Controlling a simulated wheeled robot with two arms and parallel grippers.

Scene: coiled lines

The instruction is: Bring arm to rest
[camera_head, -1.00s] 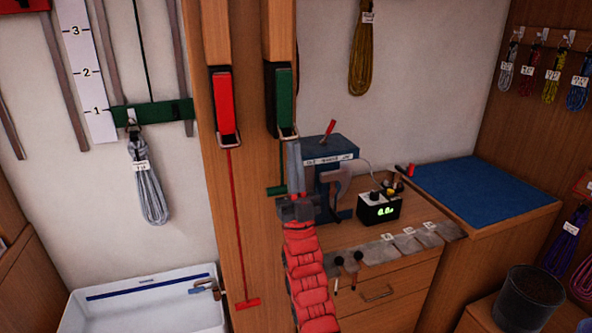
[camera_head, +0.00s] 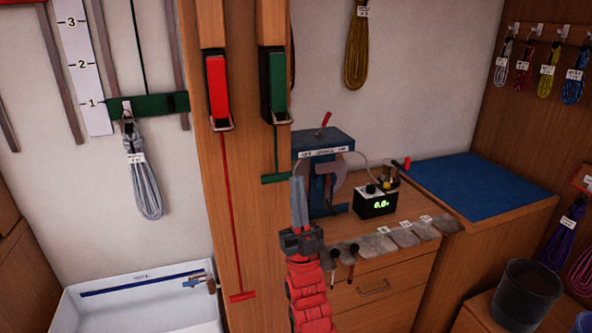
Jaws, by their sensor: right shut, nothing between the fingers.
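My right arm comes up from the bottom middle, with red padded links. My right gripper (camera_head: 299,184) points upward with its long grey fingers together and nothing between them. My left gripper is not in view.
A red pull handle (camera_head: 243,296) hangs on the post. A white basin (camera_head: 140,305) stands at lower left. A grey coil (camera_head: 146,180) hangs on the wall. The display box (camera_head: 376,203) is on the bench, with a blue mat (camera_head: 475,186) to the right. A dark bin (camera_head: 526,292) stands lower right.

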